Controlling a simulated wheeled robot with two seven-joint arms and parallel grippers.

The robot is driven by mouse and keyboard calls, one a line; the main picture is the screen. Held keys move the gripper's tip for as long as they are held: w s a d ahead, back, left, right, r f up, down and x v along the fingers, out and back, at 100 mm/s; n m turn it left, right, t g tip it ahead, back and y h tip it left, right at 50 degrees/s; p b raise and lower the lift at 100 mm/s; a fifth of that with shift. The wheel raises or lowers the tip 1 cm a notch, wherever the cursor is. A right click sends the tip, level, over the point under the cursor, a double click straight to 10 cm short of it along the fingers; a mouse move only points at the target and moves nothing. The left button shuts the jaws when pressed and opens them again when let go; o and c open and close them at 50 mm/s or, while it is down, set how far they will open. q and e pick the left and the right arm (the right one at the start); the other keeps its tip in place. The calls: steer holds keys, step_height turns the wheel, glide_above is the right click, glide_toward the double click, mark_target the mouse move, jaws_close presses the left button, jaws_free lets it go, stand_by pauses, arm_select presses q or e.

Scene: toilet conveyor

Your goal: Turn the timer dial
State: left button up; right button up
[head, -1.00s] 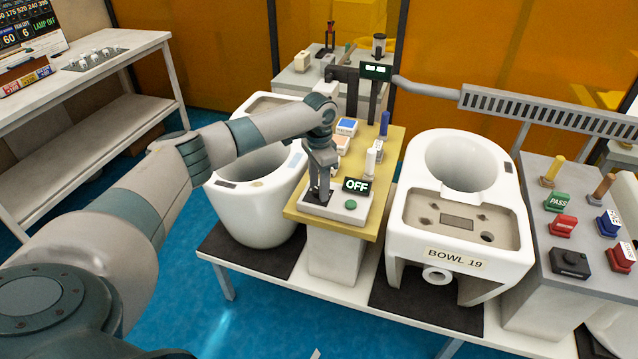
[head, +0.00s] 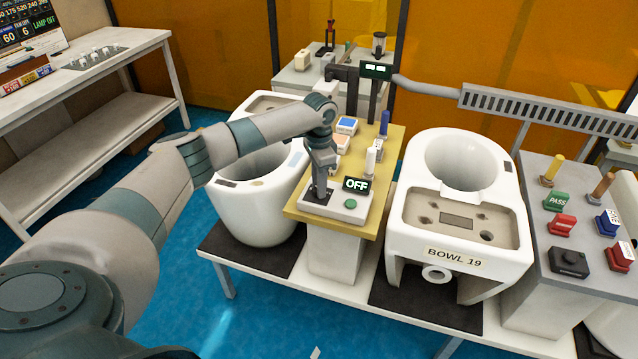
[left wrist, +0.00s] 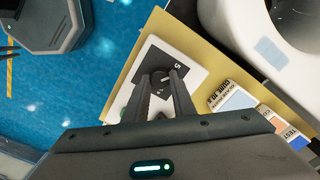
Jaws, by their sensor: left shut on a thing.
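The timer is a white box (head: 350,214) with a dark panel, a green button (head: 350,203) and a small display (head: 356,185) reading OFF. It sits on the front of the yellow-topped stand (head: 375,215) between two toilet bowls. My left gripper (head: 320,192) points down over the box's dark panel. In the left wrist view its two fingers are shut on the dark round timer dial (left wrist: 162,77), one on each side. The fingers hide part of the dial and panel.
A white bowl labelled BOWL 19 (head: 450,235) stands right of the stand, and another white bowl (head: 248,205) stands close on the left.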

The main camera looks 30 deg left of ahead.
arm_select(q)
steer(key=shift+r+m+p, duration=0.1)
steer(key=shift+m+p, duration=0.4)
steer(key=shift+m, duration=0.5)
steer(key=m+p, duration=0.1)
steer(key=m, duration=0.1)
steer(key=shift+m, duration=0.3)
steer(key=m, duration=0.2)
steer(key=shift+m, duration=0.4)
steer(key=shift+m+p, duration=0.35)
steer(key=shift+m, duration=1.35)
steer(key=o, duration=1.1)
steer(key=shift+s, duration=0.1)
steer(key=shift+c, duration=0.2)
